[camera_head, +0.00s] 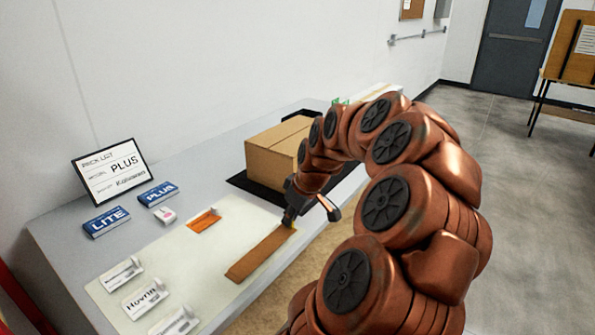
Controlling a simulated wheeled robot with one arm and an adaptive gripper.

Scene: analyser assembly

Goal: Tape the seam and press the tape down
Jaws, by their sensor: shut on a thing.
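A closed brown cardboard box (272,160) stands on a black mat (241,182) toward the back of the table. A line that looks like its seam shows on top; my arm covers the box's right side. A long brown strip of tape (257,256) lies on the pale sheet in front of the box. My gripper (291,222) points down at the strip's far right end and is shut on it. The fingertips are small and partly hidden, so the exact grip is unclear. The strip and the box are apart.
An orange piece (203,222) lies left of the strip on the pale sheet (180,262). Blue LITE (106,222) and PLUS (158,194) boxes, a small white item (166,215) and a pick list sign (111,170) stand at left. Name cards (145,299) line the near left.

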